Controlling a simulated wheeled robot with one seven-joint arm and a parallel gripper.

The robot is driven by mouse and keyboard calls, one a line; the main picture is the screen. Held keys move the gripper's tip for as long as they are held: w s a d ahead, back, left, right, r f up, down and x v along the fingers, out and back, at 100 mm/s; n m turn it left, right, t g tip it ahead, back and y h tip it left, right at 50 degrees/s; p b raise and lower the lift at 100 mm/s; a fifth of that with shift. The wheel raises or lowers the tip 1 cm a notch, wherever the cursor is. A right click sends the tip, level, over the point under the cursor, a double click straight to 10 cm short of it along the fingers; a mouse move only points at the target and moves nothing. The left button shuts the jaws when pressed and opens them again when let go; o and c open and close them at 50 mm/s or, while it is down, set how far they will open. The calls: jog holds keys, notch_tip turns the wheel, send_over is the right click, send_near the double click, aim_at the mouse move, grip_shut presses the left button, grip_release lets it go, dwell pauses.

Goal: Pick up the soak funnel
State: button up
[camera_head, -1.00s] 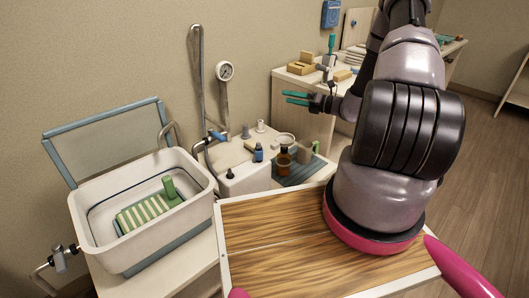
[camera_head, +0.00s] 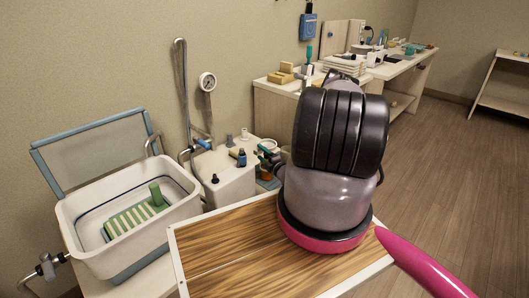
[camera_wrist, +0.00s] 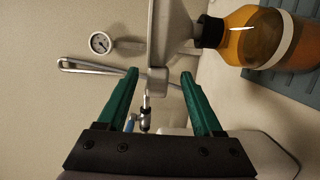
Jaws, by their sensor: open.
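The soak funnel (camera_wrist: 172,32) is a pale grey cone. In the wrist view its narrow end meets the dark neck of an amber bottle (camera_wrist: 262,38). A small tab (camera_wrist: 158,80) on its rim lies between the fingertips of my gripper (camera_wrist: 160,74). My gripper is open, one green finger on each side of the tab; I cannot tell whether either touches it. In the head view the gripper (camera_head: 266,154) is at the bottle, and only part of the funnel's pale rim (camera_head: 269,144) shows. My arm hides much of this area.
A white tank (camera_head: 232,182) with small bottles on top stands left of the gripper. A white basin (camera_head: 90,238) with a green slatted piece is farther left. A gauge (camera_head: 208,82) and pipes are on the wall. A wooden-topped surface (camera_head: 225,245) lies in front.

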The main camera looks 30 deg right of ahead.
jog(key=shift+w+a+r, duration=0.1)
jog(key=shift+w+a, duration=0.05)
jog(key=shift+w, duration=0.85)
jog(key=shift+w+a, duration=0.2)
jog(key=shift+w, duration=0.75)
jog(key=shift+w+a+r, duration=0.1)
jog(key=shift+w+a, duration=0.05)
jog(key=shift+w, duration=0.85)
grip_shut()
